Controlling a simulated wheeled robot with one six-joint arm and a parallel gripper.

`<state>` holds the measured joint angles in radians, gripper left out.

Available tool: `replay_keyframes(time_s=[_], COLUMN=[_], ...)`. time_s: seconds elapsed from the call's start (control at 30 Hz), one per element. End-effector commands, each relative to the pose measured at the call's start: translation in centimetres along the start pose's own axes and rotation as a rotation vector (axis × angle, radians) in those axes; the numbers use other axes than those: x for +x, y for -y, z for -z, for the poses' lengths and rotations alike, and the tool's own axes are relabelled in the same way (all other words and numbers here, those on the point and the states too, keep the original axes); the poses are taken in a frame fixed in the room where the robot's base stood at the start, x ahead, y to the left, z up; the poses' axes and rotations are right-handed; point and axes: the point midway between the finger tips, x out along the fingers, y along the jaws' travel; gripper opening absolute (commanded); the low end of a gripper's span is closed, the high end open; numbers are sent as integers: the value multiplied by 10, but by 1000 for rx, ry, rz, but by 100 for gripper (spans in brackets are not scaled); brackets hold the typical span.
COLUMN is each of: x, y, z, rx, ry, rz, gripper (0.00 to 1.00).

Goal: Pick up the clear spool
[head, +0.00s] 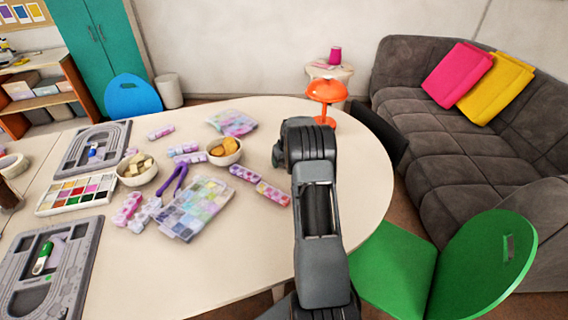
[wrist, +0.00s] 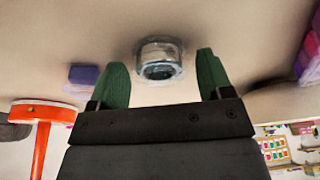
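The clear spool (wrist: 160,48) shows in the wrist view as a short, see-through cylinder with a grey ring, on the pale table top. My gripper (wrist: 163,66) is open, with its two green fingers apart. The spool appears between and a little beyond the fingertips, with gaps on both sides; I see no contact. In the head view I cannot make out the spool, and my arm hides that part of the table and the fingers.
An orange lamp (head: 327,92) stands close beyond my arm and also shows in the wrist view (wrist: 42,118). A purple block (wrist: 84,74) lies left of the fingers. Bead boxes (head: 195,206) and bowls (head: 137,170) crowd the table's left; its right side (head: 365,185) is clear.

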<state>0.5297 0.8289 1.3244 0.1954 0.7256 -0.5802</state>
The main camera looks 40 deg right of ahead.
Motion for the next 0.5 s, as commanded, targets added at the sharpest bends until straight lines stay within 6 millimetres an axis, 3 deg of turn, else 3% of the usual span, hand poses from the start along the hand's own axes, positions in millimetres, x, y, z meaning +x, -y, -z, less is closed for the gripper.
replay_keyframes(time_s=[0.07, 0.4, 0.5], x=[0, 0, 0], y=[0, 0, 0], z=[0, 0, 0], rx=[0, 0, 0], ry=[0, 1, 0], rz=[0, 0, 0], gripper=[65, 32, 31])
